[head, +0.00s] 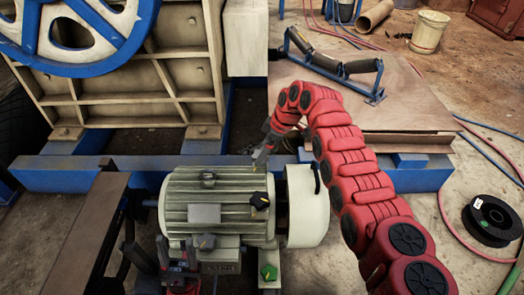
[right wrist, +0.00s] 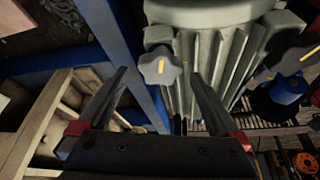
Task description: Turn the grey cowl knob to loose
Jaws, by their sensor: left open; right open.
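A grey knob (right wrist: 160,67) with a yellow mark sits at the motor's edge in the right wrist view, beside the smooth end cowl (right wrist: 215,14). My right gripper (right wrist: 160,74) is open, its fingertips on either side of the knob in the picture; I cannot tell if they touch it. In the head view, the right gripper (head: 262,158) is small at the motor's far side, and I cannot make out this knob. The pale cowl (head: 305,208) is at the motor's right end. My left gripper (head: 177,254) is low, near the motor's terminal box, open.
The finned motor (head: 185,210) carries a black knob (head: 260,200) with a yellow mark, dark knobs (head: 208,179) and a green knob (head: 268,272). A blue beam (head: 70,178) runs behind. A cable spool (head: 492,218) and hoses lie right.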

